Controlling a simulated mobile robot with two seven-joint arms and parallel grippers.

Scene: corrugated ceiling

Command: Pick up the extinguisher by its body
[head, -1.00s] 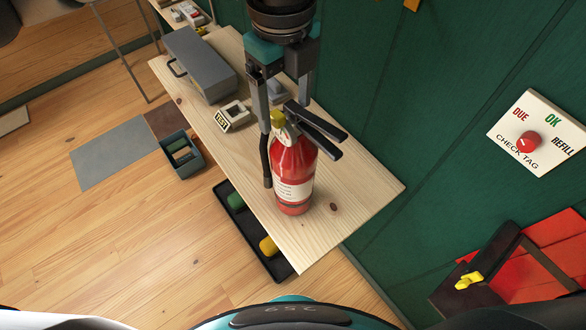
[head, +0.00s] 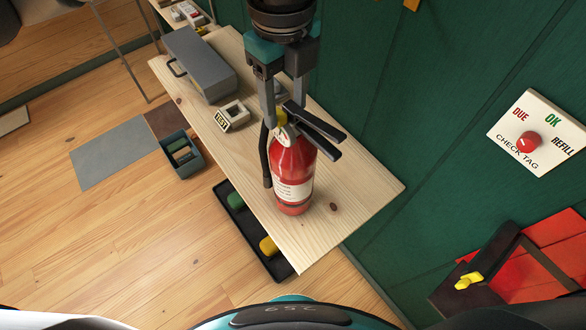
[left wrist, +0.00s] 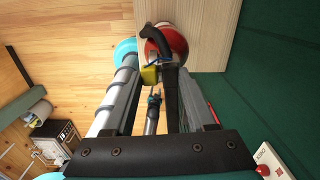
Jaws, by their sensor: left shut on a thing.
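The red extinguisher (head: 293,165) stands upright on the wooden bench, with a white label, black levers, a black hose on its left and a yellow piece at the valve. My left gripper (head: 284,112) comes down from above, shut on the extinguisher near its top. The valve and levers partly hide the fingertips, so the exact contact is unclear. The left wrist view shows the gripper's two fingers (left wrist: 158,85) on either side of the black lever, with the red body (left wrist: 178,32) beyond. My right gripper is not in view.
On the bench (head: 318,235) behind are a grey toolbox (head: 200,65) and a small TEST device (head: 232,116). A black tray (head: 255,235) lies below the bench's left edge. The green wall (head: 400,90) rises close on the right. The bench's front end is clear.

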